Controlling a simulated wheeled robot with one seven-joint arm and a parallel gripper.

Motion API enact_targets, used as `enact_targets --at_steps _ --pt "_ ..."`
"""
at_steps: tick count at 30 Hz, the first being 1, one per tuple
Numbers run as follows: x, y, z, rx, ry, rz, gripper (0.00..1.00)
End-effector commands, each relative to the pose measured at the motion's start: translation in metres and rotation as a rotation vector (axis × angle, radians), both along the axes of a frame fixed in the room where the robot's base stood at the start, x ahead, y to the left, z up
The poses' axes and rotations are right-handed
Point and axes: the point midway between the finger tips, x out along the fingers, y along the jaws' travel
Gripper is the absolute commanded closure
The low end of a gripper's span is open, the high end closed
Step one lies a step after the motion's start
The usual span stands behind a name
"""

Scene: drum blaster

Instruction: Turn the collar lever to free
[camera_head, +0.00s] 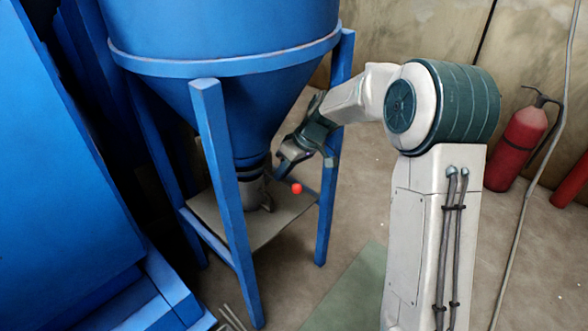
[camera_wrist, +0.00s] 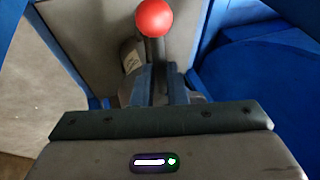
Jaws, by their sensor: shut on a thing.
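The collar lever ends in a red ball knob (camera_head: 297,188) just beyond my gripper in the head view. The knob also shows in the wrist view (camera_wrist: 154,18), at the top centre, on a dark rod (camera_wrist: 155,51). My gripper (camera_wrist: 158,75) is shut on the lever's rod below the knob, with one finger on each side. In the head view my gripper (camera_head: 287,163) reaches in between the blue legs. The grey collar (camera_head: 252,190) sits under the blue hopper cone (camera_head: 240,115). The fingers hide part of the lever.
A blue leg (camera_head: 225,190) stands in front of the collar, and another leg (camera_head: 328,200) stands to its right. A flat grey plate (camera_head: 285,222) lies below the collar. A red fire extinguisher (camera_head: 516,148) stands at the right by the wall.

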Motion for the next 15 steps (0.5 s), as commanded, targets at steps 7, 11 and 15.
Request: enact_targets --at_steps 7,11,15 --pt "-0.001 0.0033 -0.0014 -0.001 0.004 0.024 1.0" --pt "-0.0009 0.003 -0.0014 -0.001 0.004 0.023 1.0" --pt "-0.0007 0.0026 -0.0013 -0.001 0.004 0.021 0.77"
